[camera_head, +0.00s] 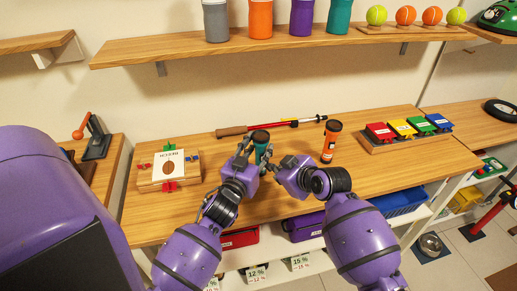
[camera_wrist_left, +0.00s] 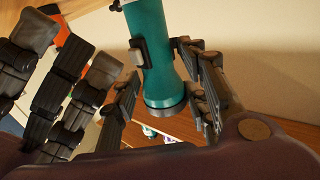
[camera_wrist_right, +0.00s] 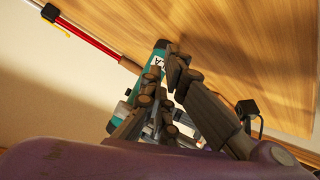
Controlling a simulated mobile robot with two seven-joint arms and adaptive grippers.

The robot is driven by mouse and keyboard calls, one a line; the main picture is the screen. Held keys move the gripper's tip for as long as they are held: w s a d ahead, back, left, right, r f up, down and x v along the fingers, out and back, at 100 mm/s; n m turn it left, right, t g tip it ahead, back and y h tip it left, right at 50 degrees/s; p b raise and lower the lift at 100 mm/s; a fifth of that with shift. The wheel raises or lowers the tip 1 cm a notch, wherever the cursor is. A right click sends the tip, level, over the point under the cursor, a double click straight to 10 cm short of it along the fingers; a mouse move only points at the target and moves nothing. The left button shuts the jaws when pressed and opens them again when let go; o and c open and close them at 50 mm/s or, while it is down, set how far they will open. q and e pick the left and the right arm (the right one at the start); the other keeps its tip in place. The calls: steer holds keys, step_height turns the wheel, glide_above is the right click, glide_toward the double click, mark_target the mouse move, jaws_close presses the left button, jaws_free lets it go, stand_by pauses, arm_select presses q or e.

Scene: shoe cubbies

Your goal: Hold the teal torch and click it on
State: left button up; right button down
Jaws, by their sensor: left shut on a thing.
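The teal torch (camera_head: 262,152) is near the middle of the wooden shelf, partly hidden by my grippers. My left gripper (camera_head: 243,157) is shut on its body. In the left wrist view, the torch (camera_wrist_left: 167,65) shows a grey-rimmed flared end and a dark raised switch (camera_wrist_left: 137,50) on its side. My right gripper (camera_head: 279,167) is close beside the torch on the right; its fingers also show at the left of the left wrist view. In the right wrist view its fingertips (camera_wrist_right: 166,75) overlap the torch (camera_wrist_right: 155,62), so contact and opening are unclear. No light is visible from the torch.
An orange torch (camera_head: 330,141) stands to the right. A red rod-like tool (camera_head: 275,126) lies behind. A wooden box with a card (camera_head: 170,165) is left; a tray of coloured blocks (camera_head: 408,130) is right. A higher shelf (camera_head: 270,45) overhangs the back.

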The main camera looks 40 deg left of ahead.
steer(key=shift+a, duration=0.1)
stand_by(0.5)
steer(key=shift+w+a, duration=0.25)
steer(key=shift+w, duration=0.05)
steer(key=shift+w+a, duration=0.15)
steer(key=shift+a, duration=0.1)
stand_by(0.5)
steer(key=shift+d, duration=0.1)
steer(key=shift+s+d, duration=0.45)
steer(key=shift+d, duration=0.05)
steer(key=shift+d, duration=0.1)
steer(key=shift+s+d, duration=0.95)
steer(key=shift+d, duration=0.2)
steer(key=shift+s+d, duration=0.9)
steer(key=shift+d, duration=0.25)
